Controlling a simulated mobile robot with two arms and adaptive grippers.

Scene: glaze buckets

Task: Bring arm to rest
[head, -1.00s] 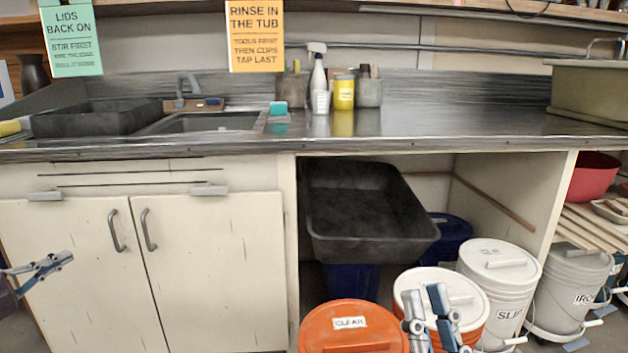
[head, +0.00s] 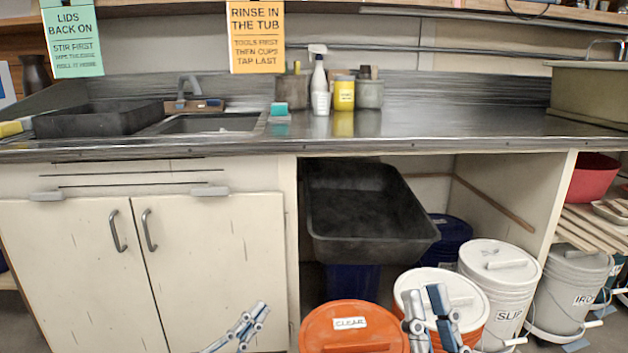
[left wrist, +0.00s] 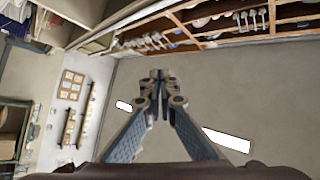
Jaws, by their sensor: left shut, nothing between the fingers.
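My left gripper (head: 256,312) is in the lower middle of the head view, in front of the right cabinet door and left of the orange-lidded bucket. Its fingers also show in the left wrist view (left wrist: 158,76), where the tips meet with nothing between them. My right gripper (head: 426,306) is at the bottom of the head view, in front of the white-lidded orange bucket (head: 463,291). I cannot tell how far apart its fingers are. Neither gripper is seen holding anything.
The orange CLEAR lid (head: 335,340) is close to both grippers. Cabinet doors (head: 70,265) are shut.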

